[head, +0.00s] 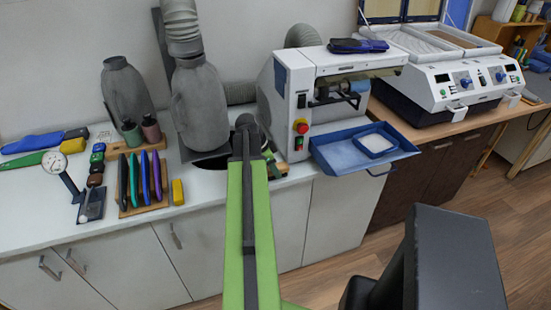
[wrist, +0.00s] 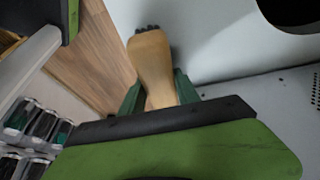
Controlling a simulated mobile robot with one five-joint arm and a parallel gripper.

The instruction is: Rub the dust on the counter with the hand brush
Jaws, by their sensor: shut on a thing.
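The hand brush (wrist: 151,60) has a tan wooden body and a short row of dark bristles at its far end in the wrist view. My gripper (wrist: 158,90) is shut on its narrow handle, with a green finger on each side. The bristle end lies over or by the pale counter (wrist: 205,50); I cannot tell whether it touches. In the head view the white counter (head: 35,220) runs along the wall, and my green arm reaches over it and hides the gripper and most of the brush. I cannot make out dust for certain.
A round black opening (head: 208,163) lies in the counter beside my arm. A white machine (head: 290,95) with a blue tray (head: 335,155) stands to the right. Tool racks (head: 135,205) and a dial gauge (head: 54,163) stand left. Wooden floor lies in front.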

